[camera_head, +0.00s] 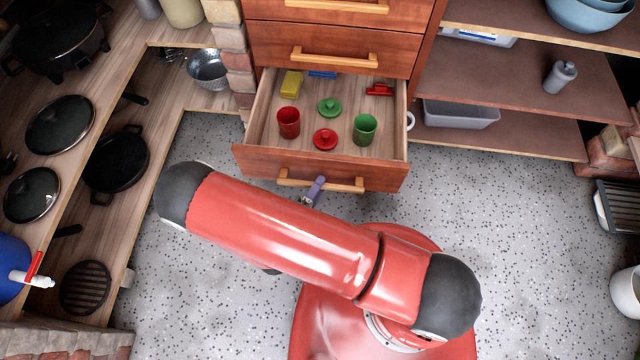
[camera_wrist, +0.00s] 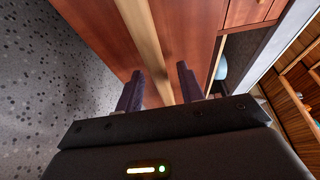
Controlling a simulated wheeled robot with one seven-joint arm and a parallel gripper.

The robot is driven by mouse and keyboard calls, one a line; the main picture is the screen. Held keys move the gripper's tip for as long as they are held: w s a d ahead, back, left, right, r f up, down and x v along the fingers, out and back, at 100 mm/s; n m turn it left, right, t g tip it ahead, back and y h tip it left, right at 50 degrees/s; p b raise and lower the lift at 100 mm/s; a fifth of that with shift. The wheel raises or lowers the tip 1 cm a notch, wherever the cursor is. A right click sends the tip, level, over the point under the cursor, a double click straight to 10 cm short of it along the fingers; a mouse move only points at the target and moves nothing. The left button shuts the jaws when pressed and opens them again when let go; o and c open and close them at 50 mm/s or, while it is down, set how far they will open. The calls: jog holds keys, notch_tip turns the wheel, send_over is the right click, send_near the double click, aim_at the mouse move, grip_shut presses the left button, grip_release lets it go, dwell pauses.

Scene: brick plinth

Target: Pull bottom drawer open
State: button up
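The bottom drawer (camera_head: 250,160) is a reddish-brown wooden drawer, pulled well out from the cabinet with its inside in view. Its light wooden bar handle (camera_head: 341,184) runs across the front. In the head view, one purple finger of my gripper (camera_head: 316,188) shows at the middle of the handle; my arm hides most of the gripper. In the wrist view, the two fingers of my gripper (camera_wrist: 159,90) stand apart, with the handle (camera_wrist: 145,35) running between them. Gaps show beside the bar, so the fingers do not look closed on it.
The drawer holds a red cup (camera_head: 289,122), a green cup (camera_head: 364,128), a red lid (camera_head: 325,138), a green lid (camera_head: 330,106) and a yellow block (camera_head: 291,84). Shut drawers (camera_head: 335,45) are above. Pan shelves (camera_head: 160,150) stand left, open shelves (camera_head: 530,90) right. Speckled floor (camera_head: 480,200) is clear.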

jog(key=v, duration=0.6)
jog(key=shift+s, duration=0.15)
jog(key=w+d+r+m+g+h, duration=0.1)
jog(key=w+d+r+m+g, duration=0.1)
jog(key=d+r+m+g, duration=0.45)
jog(key=w+d+r+m+g+h, duration=0.15)
jog(key=r+m+g, duration=0.25)
jog(key=r+m, duration=0.5)
jog(key=w+d+r+m+g+h, duration=0.15)
jog(key=d+r+m+g, duration=0.35)
jog(key=m, duration=0.6)
jog(key=s+d+r+m+t+y, duration=0.2)
jog(key=d+r+m+y, duration=0.2)
jog(key=r+m, duration=0.5)
jog(key=s+d+r+m+t+y, duration=0.2)
jog(key=d+r+m+y, duration=0.3)
jog(key=m, duration=0.8)
notch_tip(320, 180, up, 4)
jog(key=shift+s+f+m+t+y, duration=0.1)
jog(key=shift+s+m+t+y, duration=0.25)
jog(key=shift+s+y, duration=0.65)
